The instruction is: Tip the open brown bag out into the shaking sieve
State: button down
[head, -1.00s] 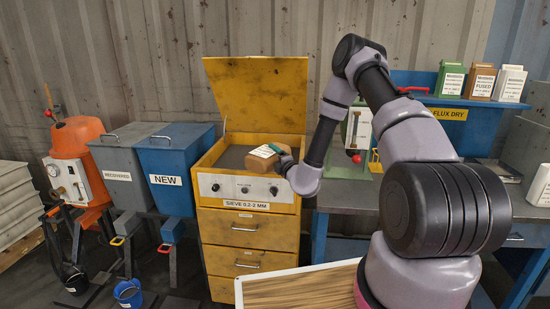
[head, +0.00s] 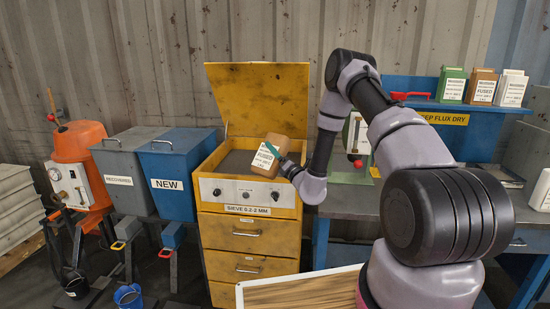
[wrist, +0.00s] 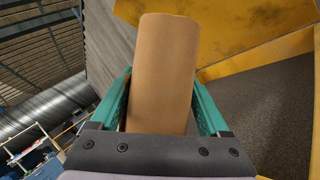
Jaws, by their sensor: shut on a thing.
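The brown bag (head: 272,152) has a white label reading FUSED and is tilted above the sieve. My gripper (head: 287,165) is shut on it from the right. In the wrist view the bag (wrist: 162,75) stands between my gripper's teal fingers (wrist: 164,105); its mouth and contents are hidden. The yellow sieve cabinet (head: 248,227) is marked SIEVE 0.2-2 MM, and its lid (head: 258,98) is raised. The grey sieve bed (head: 238,160) lies under and behind the bag, and it also shows in the wrist view (wrist: 265,110). I cannot tell whether it shakes.
A blue NEW bin (head: 175,165) and a grey bin (head: 120,165) stand left of the sieve. A pale-framed board (head: 300,290) is in front.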

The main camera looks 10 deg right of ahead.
jog(key=shift+r+n, duration=0.1)
jog(key=shift+n, duration=0.2)
jog(key=n+y, duration=0.1)
jog(key=d+n+y, duration=0.1)
jog(key=n, duration=0.1)
jog(key=w+n+y, duration=0.1)
jog(key=n, duration=0.1)
jog(key=shift+d+r, duration=0.2)
jog(key=shift+r, duration=0.05)
jog(key=n, duration=0.1)
jog(key=n+g+y, duration=0.1)
jog(key=n+y, duration=0.1)
jog(key=shift+w+d+r+n, duration=0.15)
jog(key=shift+w+n, duration=0.1)
jog(key=shift+n, duration=0.05)
jog(key=n, duration=0.1)
jog(key=n+g+y, duration=0.1)
jog(key=shift+s+n, duration=0.2)
jog(key=shift+n, duration=0.2)
jog(key=shift+s+a+n+g+y, duration=0.1)
jog(key=shift+a+n+g+y, duration=0.2)
jog(key=shift+g+y, duration=0.1)
